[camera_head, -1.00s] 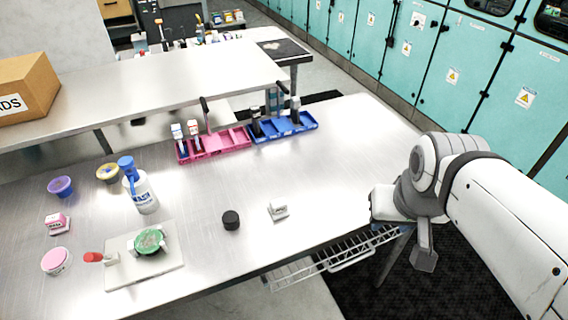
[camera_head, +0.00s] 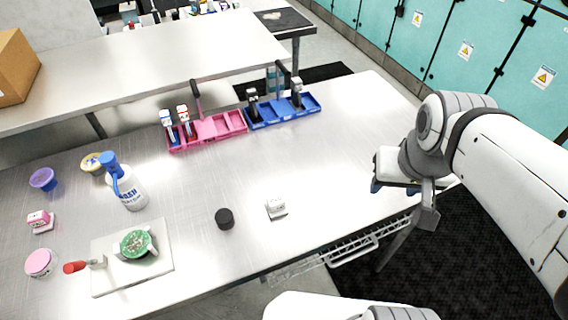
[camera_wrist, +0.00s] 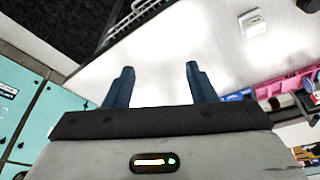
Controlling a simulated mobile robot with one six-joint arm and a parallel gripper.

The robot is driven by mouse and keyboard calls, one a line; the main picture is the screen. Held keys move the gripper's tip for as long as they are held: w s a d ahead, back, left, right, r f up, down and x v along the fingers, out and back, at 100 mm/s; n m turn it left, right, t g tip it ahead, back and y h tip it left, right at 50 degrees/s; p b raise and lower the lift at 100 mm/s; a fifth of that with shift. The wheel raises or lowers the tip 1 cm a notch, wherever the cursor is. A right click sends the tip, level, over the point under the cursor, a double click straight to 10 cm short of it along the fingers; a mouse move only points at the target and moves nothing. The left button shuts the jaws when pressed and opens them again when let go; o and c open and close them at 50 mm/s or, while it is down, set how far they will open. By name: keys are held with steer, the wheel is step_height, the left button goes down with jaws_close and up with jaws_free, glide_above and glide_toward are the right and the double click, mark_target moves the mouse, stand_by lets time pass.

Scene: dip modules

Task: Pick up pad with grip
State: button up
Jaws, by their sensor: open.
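Two small items could be the pad with grip, and I cannot tell which. A small white block (camera_head: 276,208) lies near the table's front edge; it also shows at the upper right of the wrist view (camera_wrist: 252,22). A pink and white block (camera_head: 39,220) lies at the far left. My gripper (camera_wrist: 159,76) is open and empty, its two blue fingers apart over the table edge. In the head view my gripper (camera_head: 376,187) is at the table's right front edge, right of the white block and apart from it.
A black round cap (camera_head: 224,219) stands left of the white block. A white board (camera_head: 105,283) holds a green round piece and a red-handled clamp. A spray bottle (camera_head: 130,190), a pink tray (camera_head: 220,126) and a blue tray (camera_head: 270,117) stand farther back. The table between is clear.

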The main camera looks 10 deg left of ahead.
steer(key=shift+o, duration=1.4)
steer(key=w+a+f+n+g, duration=0.1)
steer(key=w+a+f, duration=0.1)
steer(key=a, duration=0.3)
steer(key=w+a+f+n+g+b, duration=0.1)
steer(key=w+a+f+n, duration=0.1)
steer(key=w+a+f, duration=0.1)
steer(key=w+a, duration=0.1)
steer(key=a, duration=0.1)
steer(key=shift+w+a+f, duration=0.3)
steer(key=shift+a, duration=0.1)
steer(key=n+g, duration=0.1)
steer(key=n, duration=0.1)
glide_above(276, 199)
steer(key=f, duration=0.7)
steer(key=shift+d+f+b, duration=0.2)
steer(key=shift+f+b, duration=0.05)
steer(key=shift+b, duration=0.05)
steer(key=shift+s+a+f+n, duration=0.1)
steer(key=shift+a+f+n, duration=0.1)
steer(key=shift+f+n, duration=0.1)
step_height(276, 199, down, 7)
steer(key=shift+f+p, duration=0.2)
steer(key=shift+p, duration=0.55)
steer(key=c, duration=1.1)
